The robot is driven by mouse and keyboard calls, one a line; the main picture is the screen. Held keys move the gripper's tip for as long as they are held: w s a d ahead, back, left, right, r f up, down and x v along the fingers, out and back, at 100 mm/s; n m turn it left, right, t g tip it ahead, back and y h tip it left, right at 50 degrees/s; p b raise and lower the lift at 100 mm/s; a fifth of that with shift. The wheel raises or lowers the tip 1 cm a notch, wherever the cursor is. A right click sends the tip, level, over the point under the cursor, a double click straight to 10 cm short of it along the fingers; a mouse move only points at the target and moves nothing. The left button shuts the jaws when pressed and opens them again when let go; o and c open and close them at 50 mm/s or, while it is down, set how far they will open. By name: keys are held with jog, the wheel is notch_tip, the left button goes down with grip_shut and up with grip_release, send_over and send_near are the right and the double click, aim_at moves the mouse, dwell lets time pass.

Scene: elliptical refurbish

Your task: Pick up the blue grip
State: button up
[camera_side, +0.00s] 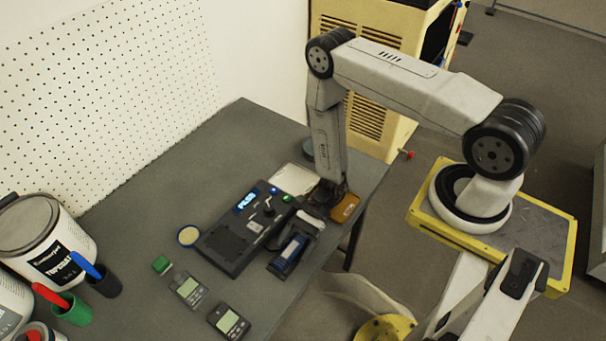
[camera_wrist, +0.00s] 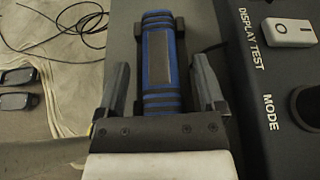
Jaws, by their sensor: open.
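The blue grip (camera_side: 291,249) is a blue cylinder with dark ribs and a grey strip. It lies in a dark holder at the console's right side. In the wrist view the grip (camera_wrist: 162,90) runs up the middle of the picture, its lower end hidden behind my gripper's dark body. My gripper (camera_wrist: 163,82) is open, with one finger on each side of the grip and gaps visible between. In the side view my gripper (camera_side: 306,221) hangs low beside the grip's upper end. I cannot tell how far the fingers reach down around it.
A dark console (camera_side: 238,243) with a blue display lies just left of the grip. Two handheld meters (camera_side: 188,289) (camera_side: 229,322), a small green block (camera_side: 161,265) and a round tin (camera_side: 188,236) lie nearby. A brown block (camera_side: 345,208) sits near the table's right edge. Paint cans (camera_side: 45,245) stand left.

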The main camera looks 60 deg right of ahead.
grip_shut()
jog(key=shift+r, duration=0.15)
dwell(0.4)
jog(key=shift+r, duration=0.7)
jog(key=s+d+r, duration=0.4)
jog(key=s+r, duration=0.7)
jog(key=s, duration=0.2)
jog(key=shift+s+r, duration=0.2)
jog(key=shift+w, duration=0.15)
